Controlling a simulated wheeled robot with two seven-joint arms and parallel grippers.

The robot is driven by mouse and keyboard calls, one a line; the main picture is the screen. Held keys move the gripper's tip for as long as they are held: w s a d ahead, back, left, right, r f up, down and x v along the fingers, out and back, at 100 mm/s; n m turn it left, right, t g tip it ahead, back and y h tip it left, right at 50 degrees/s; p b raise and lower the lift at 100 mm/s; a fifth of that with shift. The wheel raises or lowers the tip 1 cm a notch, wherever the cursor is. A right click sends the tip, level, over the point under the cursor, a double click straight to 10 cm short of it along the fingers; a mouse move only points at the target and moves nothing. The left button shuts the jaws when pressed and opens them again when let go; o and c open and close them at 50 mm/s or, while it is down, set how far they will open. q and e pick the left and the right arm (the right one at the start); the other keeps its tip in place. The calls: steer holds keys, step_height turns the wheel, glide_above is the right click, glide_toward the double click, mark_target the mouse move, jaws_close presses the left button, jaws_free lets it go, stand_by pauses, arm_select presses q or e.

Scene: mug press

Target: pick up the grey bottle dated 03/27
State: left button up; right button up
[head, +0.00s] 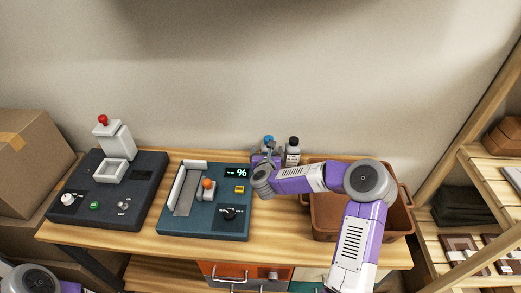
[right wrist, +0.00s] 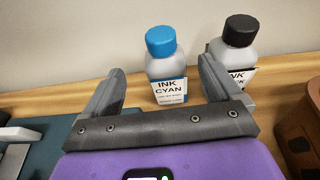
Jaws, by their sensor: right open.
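Two grey bottles stand at the back of the table. One has a blue cap and a white label reading INK CYAN (right wrist: 166,68); in the head view its blue cap (head: 268,139) shows above my gripper. The other, with a black cap (right wrist: 236,50), stands to its right, also seen in the head view (head: 293,152). Small print under the cyan name is too small to read, and the black-capped bottle's label is partly hidden by a finger. My right gripper (right wrist: 161,78) is open and empty, its fingers either side of the cyan bottle in view. My left gripper is out of view.
A brown bin (head: 326,222) stands right of the bottles, close to my right arm. A dark teal machine (head: 205,225) with a % display is at left of the gripper, and a dark press machine (head: 105,210) further left. The wall is close behind the bottles.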

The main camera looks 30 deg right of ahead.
steer(key=f+b, duration=0.3)
steer(key=shift+w+d+f, duration=0.1)
steer(key=shift+d+f, duration=0.05)
steer(key=shift+d, duration=0.05)
steer(key=shift+d+r+b+x, duration=0.15)
steer(key=shift+b+x, duration=0.1)
steer(key=shift+x, duration=1)
steer(key=shift+r+b+x, duration=0.15)
steer(key=shift+b+x, duration=0.1)
steer(key=shift+x, duration=1)
steer(key=shift+d+r+b+x, duration=0.15)
steer(key=shift+b+x, duration=0.1)
steer(key=shift+x, duration=1)
steer(key=shift+a, duration=0.1)
steer(key=shift+c, duration=0.4)
